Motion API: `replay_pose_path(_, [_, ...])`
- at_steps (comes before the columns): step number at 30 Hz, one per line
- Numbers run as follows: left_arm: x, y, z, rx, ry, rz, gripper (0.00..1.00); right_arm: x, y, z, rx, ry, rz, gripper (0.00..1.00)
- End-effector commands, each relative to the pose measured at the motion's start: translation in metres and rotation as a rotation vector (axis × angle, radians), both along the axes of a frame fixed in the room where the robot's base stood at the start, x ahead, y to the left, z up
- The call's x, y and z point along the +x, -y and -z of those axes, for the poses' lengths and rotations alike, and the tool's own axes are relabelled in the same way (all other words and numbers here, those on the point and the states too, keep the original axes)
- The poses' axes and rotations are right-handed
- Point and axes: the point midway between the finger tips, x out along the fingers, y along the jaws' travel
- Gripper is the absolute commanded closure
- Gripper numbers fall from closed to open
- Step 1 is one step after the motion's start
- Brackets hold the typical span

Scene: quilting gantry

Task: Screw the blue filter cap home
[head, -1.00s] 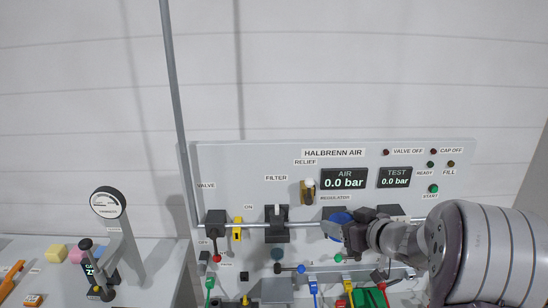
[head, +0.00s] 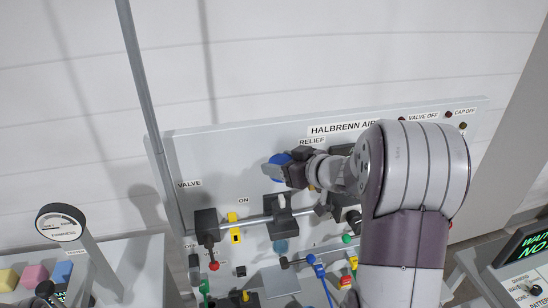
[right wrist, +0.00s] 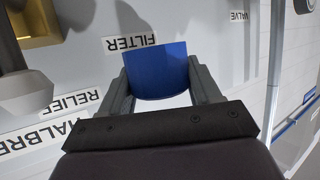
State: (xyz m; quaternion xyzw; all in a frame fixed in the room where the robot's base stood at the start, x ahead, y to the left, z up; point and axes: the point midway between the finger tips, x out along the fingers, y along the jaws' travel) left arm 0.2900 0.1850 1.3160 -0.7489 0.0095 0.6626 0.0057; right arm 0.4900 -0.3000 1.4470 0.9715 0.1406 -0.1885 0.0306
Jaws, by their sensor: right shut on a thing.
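The blue filter cap (head: 277,168) is held up in front of the panel, above the black filter block (head: 281,220) and apart from it. My right gripper (head: 279,170) is shut on the cap. In the right wrist view the cap (right wrist: 158,70) sits between both grey fingers (right wrist: 160,85), with the upside-down FILTER label (right wrist: 130,41) just beyond it. The filter block has a pale upright piece on top, and a bluish round part shows below it. My left gripper is not in view.
My right arm hides the panel's middle and right, displays included. The valve block (head: 206,224) and yellow piece (head: 235,228) sit on the pipe left of the filter. A dial gauge (head: 62,222) and coloured blocks (head: 36,275) stand at lower left.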

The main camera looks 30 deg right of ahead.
Motion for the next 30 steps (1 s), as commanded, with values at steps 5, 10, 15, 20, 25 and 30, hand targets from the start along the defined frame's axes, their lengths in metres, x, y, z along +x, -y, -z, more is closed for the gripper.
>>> replay_pose_path(5, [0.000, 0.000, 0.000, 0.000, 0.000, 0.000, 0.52, -0.001, 0.000, 0.000, 0.001, -0.001, 0.003, 0.67])
replay_pose_path(10, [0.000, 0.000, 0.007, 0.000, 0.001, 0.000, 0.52, -0.002, 0.001, 0.008, 0.002, -0.004, 0.007, 0.67])
replay_pose_path(15, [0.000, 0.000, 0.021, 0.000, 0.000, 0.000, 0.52, -0.002, 0.001, 0.027, 0.003, -0.005, 0.006, 0.67])
replay_pose_path(20, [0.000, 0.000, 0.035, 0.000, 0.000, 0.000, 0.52, -0.002, 0.001, 0.047, 0.002, -0.004, 0.007, 0.67])
replay_pose_path(25, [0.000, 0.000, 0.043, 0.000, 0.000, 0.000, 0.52, -0.002, 0.001, 0.058, 0.002, -0.004, 0.006, 0.67])
replay_pose_path(30, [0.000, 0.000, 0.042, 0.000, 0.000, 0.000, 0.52, -0.002, 0.001, 0.058, 0.001, -0.002, 0.006, 0.67])
